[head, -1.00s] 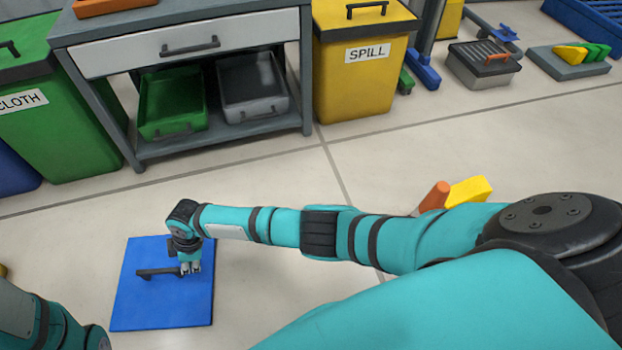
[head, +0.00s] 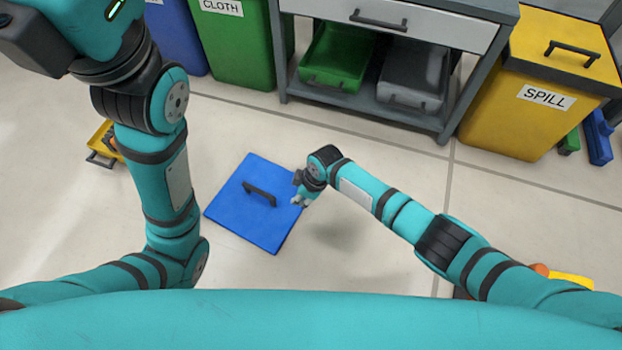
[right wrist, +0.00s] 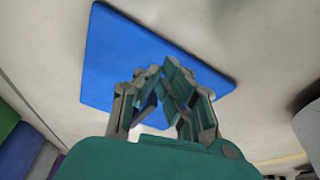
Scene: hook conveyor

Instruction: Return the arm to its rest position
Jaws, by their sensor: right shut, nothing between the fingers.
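My right gripper (head: 298,201) is shut and empty. In the head view it is at the right edge of a blue square panel (head: 235,222) with a dark handle (head: 259,194). The panel lies on the floor. In the right wrist view the closed fingers (right wrist: 160,82) appear in front of the blue panel (right wrist: 115,60), whose handle I cannot make out there. My right arm reaches in from the lower right. My left arm stands at the left of the head view, and its gripper does not show.
A grey workbench (head: 282,75) with a green tray (head: 335,60) and a grey tray (head: 413,75) stands behind. A green CLOTH bin (head: 235,55) and a yellow SPILL bin (head: 520,110) flank it. A small yellow item (head: 102,143) lies at left.

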